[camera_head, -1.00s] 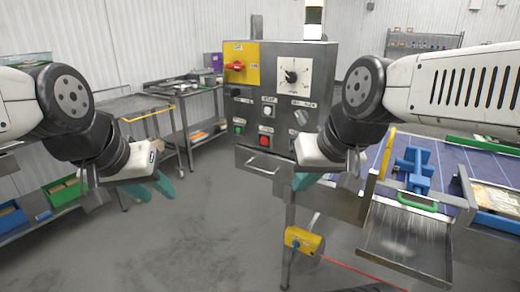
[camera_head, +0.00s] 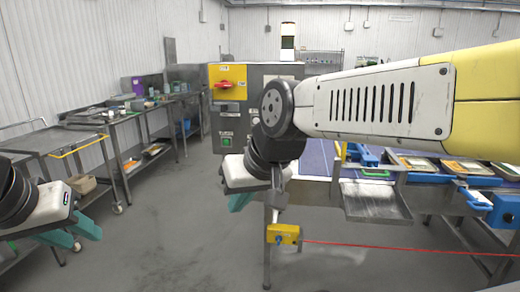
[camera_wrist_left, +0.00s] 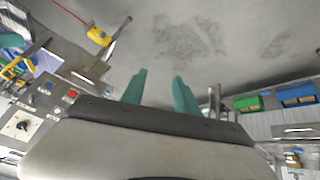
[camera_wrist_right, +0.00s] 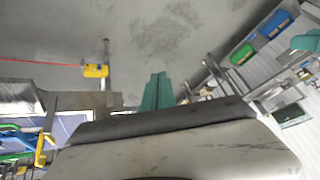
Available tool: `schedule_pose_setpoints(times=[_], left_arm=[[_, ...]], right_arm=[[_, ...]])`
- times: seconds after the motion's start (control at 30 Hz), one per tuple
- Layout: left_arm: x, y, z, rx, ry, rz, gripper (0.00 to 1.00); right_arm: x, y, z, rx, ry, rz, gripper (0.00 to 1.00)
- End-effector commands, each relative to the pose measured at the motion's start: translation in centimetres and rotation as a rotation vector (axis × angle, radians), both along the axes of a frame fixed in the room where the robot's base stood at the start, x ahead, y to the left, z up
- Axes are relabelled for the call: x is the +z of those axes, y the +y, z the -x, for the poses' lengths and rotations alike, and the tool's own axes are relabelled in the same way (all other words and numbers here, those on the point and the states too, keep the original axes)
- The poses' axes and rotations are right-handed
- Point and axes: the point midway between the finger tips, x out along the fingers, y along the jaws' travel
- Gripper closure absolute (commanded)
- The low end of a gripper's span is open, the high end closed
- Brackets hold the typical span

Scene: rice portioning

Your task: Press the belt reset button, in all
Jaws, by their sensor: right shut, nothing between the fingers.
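The grey control panel (camera_head: 230,122) stands beyond my right arm, which hides much of its right part. A green button (camera_head: 226,141) shows on its lower left. In the left wrist view the panel (camera_wrist_left: 40,108) is at the left edge, tilted, with a red button (camera_wrist_left: 72,96) and a blue button (camera_wrist_left: 48,86). I cannot read which button is the belt reset. My right gripper (camera_head: 240,201) is shut and empty, in front of and below the panel; its fingers (camera_wrist_right: 157,90) touch. My left gripper (camera_head: 75,233) is open and empty at the lower left, well away from the panel.
A yellow box (camera_head: 283,234) on a post, with a red line running right, stands below the panel. A metal chute (camera_head: 375,203) and the blue belt (camera_head: 315,160) lie to the right. Steel tables (camera_head: 60,140) line the left. The middle floor is clear.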

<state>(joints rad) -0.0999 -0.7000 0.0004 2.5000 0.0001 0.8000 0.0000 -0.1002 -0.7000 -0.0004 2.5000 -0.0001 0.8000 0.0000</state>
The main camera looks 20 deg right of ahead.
Motion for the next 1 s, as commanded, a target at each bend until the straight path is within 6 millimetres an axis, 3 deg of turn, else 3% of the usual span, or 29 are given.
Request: schedule_pose_setpoints(times=[0.07, 0.23, 0.33, 0.4, 0.63, 0.8, 0.9, 1.0], left_arm=[[0.0, 0.0, 0.0, 0.0, 0.0, 0.0, 0.64], [0.0, 0.0, 0.0, 0.0, 0.0, 0.0, 0.32], [0.0, 0.0, 0.0, 0.0, 0.0, 0.0, 0.13], [0.0, 0.0, 0.0, 0.0, 0.0, 0.0, 0.0], [0.0, 0.0, 0.0, 0.0, 0.0, 0.0, 0.0], [0.0, 0.0, 0.0, 0.0, 0.0, 0.0, 0.0], [0.0, 0.0, 0.0, 0.0, 0.0, 0.0, 0.0], [0.0, 0.0, 0.0, 0.0, 0.0, 0.0, 0.0]], right_arm=[[0.0, 0.0, 0.0, 0.0, 0.0, 0.0, 1.0], [0.1, -0.6, -1.1, -0.009, -0.02, 0.017, 1.0], [0.5, -2.5, -4.0, -0.026, -0.074, 0.067, 1.0], [0.8, -4.6, -7.1, -0.038, -0.136, 0.126, 1.0], [1.8, -14.4, -19.8, 0.003, -0.41, 0.423, 1.0], [0.4, -21.0, -27.5, 0.152, -0.631, 0.637, 1.0], [-1.6, -23.4, -30.0, 0.263, -0.754, 0.713, 1.0], [-3.9, -24.8, -30.9, 0.364, -0.865, 0.747, 1.0]])
